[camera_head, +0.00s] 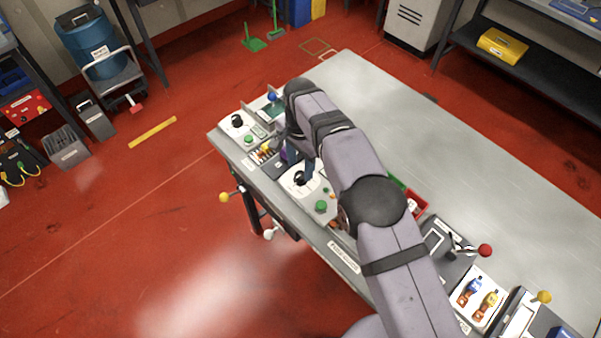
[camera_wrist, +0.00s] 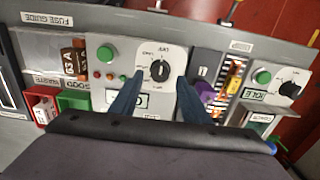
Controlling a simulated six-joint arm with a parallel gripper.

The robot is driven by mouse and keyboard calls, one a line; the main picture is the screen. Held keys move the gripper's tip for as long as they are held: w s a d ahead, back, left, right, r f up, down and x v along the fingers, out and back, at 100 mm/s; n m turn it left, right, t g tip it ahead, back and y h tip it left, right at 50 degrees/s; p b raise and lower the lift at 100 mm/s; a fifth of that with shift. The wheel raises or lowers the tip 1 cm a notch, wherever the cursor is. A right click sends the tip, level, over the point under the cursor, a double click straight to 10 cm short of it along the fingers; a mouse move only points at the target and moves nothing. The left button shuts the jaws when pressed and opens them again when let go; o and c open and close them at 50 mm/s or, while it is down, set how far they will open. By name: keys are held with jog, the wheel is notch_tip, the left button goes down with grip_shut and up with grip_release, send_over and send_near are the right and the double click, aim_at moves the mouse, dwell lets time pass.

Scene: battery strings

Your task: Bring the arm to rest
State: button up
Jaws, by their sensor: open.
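My gripper (camera_wrist: 156,92) is open and empty in the wrist view. Its two blue fingers stand apart in front of a white control panel (camera_wrist: 140,62) with a black knob (camera_wrist: 160,70) and a green button (camera_wrist: 105,53). The knob shows between and beyond the fingertips, and I see no contact. In the head view, my arm reaches over the workbench (camera_head: 350,70) from the bottom right, and my gripper (camera_head: 299,165) points down above the panels along the bench's near edge. The arm hides part of the bench there.
A purple block (camera_wrist: 203,90) and a row of fuses sit beside the panel. Red (camera_wrist: 42,103) and green (camera_wrist: 74,101) bins stand on its other side. A red-knobbed lever (camera_head: 485,250) rises at the right. The bench's far side is clear.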

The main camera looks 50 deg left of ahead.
jog(key=w+d+r, duration=0.3)
jog(key=w+d, duration=0.2)
jog(key=d, duration=0.4)
jog(key=w+d+r, duration=0.2)
jog(key=w+d, duration=0.3)
jog(key=d, duration=0.4)
jog(key=w+d+r, duration=0.3)
jog(key=w+d, duration=0.1)
jog(key=d, duration=0.5)
jog(key=s+d, duration=0.5)
jog(key=d, duration=0.4)
jog(key=s+d+b, duration=0.1)
jog(key=s+d, duration=0.4)
jog(key=d, duration=0.4)
jog(key=s+d+f, duration=0.1)
jog(key=s+d, duration=0.5)
jog(key=d, duration=0.3)
